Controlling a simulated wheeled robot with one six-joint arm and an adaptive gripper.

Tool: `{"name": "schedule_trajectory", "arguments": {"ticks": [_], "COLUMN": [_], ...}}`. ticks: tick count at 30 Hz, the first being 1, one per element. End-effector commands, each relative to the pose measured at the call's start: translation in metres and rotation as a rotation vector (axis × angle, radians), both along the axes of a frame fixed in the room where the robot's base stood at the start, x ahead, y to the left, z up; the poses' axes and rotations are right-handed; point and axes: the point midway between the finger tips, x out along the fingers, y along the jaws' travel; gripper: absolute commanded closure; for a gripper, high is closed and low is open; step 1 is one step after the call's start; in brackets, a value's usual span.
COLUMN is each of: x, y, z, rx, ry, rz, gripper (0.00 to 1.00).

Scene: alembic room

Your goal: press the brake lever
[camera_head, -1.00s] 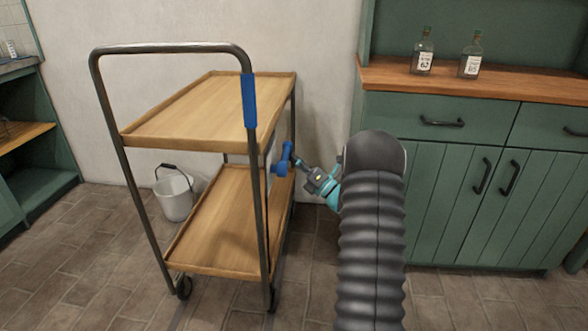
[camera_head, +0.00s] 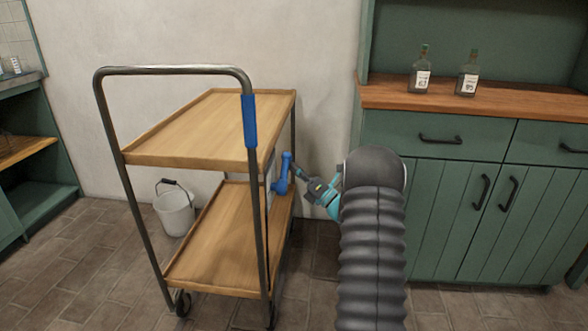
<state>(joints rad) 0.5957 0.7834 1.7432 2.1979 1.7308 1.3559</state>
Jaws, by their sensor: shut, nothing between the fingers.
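A blue brake lever (camera_head: 284,174) is on the right side of a two-shelf wooden trolley (camera_head: 208,127), between the two shelves. A light plate shows partly behind it. My gripper (camera_head: 297,170) comes in from the right and is shut and empty. Its dark fingertips are right at the upper part of the lever; I cannot tell whether they touch it. My arm (camera_head: 374,240) hides part of the area to the right of the gripper.
The trolley has a bent metal handle with a blue sleeve (camera_head: 249,121). A white bucket (camera_head: 174,212) stands behind its left side. A green cabinet (camera_head: 430,200) with two bottles (camera_head: 467,78) on top is at the right. Tiled floor is clear in front.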

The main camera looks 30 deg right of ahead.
Motion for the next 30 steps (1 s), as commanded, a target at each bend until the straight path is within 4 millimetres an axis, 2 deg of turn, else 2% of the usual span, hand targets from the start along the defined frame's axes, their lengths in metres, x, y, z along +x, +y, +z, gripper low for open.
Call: {"name": "schedule_trajectory", "arguments": {"ticks": [6, 10, 14, 17, 24, 30], "x": [0.000, 0.000, -0.001, -0.002, -0.027, -0.042], "y": [0.000, 0.000, 0.000, 0.000, -0.034, -0.055], "z": [0.000, -0.007, -0.026, -0.047, -0.072, -0.091], "rx": [-0.001, 0.000, 0.001, 0.002, 0.001, 0.000], "ry": [-0.001, -0.001, 0.001, 0.003, 0.001, 0.000], "rz": [0.000, 0.001, 0.002, 0.005, 0.002, 0.003], "gripper": [1.00, 1.00, 1.00, 1.00, 1.00, 1.00]}}
